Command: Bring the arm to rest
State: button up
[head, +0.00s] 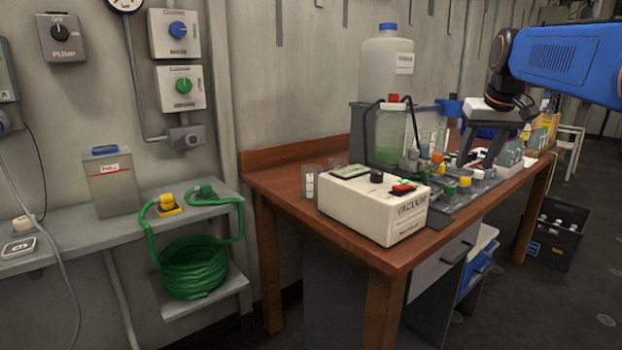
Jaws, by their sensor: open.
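My gripper (482,150) hangs from my blue arm (560,62) at the upper right in the head view. Its two dark fingers point down and stand apart, with nothing seen between them. The fingers are over the back right part of the wooden table (290,180), in front of bottles and fittings. Whether the fingertips touch anything there cannot be told. The arm reaches in from the right edge of the picture.
The white vacuum box (372,212) stands at the table's front left. A manifold with coloured knobs (450,188) lies close below my gripper. A large white jug (387,68) stands behind. A green hose coil (194,268) sits on the low shelf at left. A black crate (556,234) is on the floor.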

jog(key=s+a+f, duration=0.3)
jog(key=s+f, duration=0.6)
jog(key=s, duration=0.1)
jog(key=s+a+f, duration=0.4)
jog(key=s+f, duration=0.5)
jog(key=s, duration=0.2)
jog(key=s+a+f+n, duration=0.1)
jog(key=s+a+f, duration=0.3)
jog(key=s+f, duration=0.5)
jog(key=shift+s+f, duration=0.3)
jog(key=shift+s, duration=0.8)
